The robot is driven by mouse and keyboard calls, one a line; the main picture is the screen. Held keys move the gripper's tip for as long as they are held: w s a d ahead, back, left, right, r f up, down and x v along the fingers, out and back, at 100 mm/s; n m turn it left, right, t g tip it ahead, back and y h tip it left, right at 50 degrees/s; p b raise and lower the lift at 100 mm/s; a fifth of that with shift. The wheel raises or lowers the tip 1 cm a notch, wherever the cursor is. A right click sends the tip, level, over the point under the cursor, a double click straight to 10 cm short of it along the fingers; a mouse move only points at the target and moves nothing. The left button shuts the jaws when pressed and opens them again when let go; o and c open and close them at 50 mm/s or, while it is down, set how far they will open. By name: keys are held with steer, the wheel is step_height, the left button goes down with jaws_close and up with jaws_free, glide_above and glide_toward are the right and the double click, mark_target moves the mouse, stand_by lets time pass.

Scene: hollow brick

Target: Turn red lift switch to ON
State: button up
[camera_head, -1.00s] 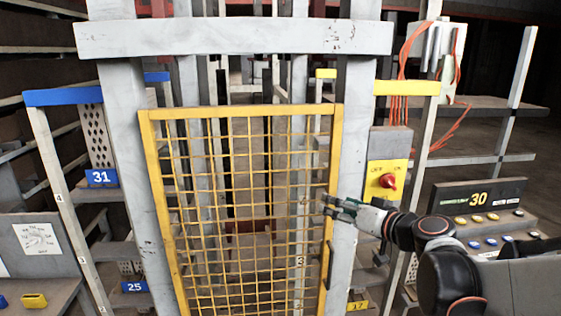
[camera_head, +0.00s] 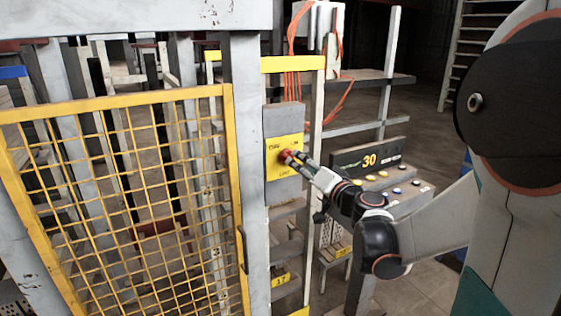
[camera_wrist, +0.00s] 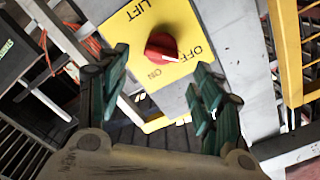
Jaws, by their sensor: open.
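The red lift switch (camera_head: 285,155) is a round knob on a yellow plate (camera_head: 283,172) fixed to a grey box on a post. In the wrist view the red knob (camera_wrist: 162,44) has a white pointer mark on its lower right edge, near the OFF and ON lettering; I cannot tell exactly which it points at. The yellow plate (camera_wrist: 150,16) also reads LIFT. My gripper (camera_head: 296,158) is at the knob from the right. In the wrist view my gripper (camera_wrist: 160,68) has its fingers spread on either side of the knob, with no clear contact.
A yellow mesh gate (camera_head: 130,200) stands left of the post. Orange cables (camera_head: 293,60) hang above the switch box.

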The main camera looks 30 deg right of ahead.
steer(key=w, duration=0.6)
steer(key=shift+w+a+b, duration=0.15)
steer(key=shift+w+b, duration=0.2)
steer(key=shift+b, duration=0.05)
steer(key=c, duration=1.1)
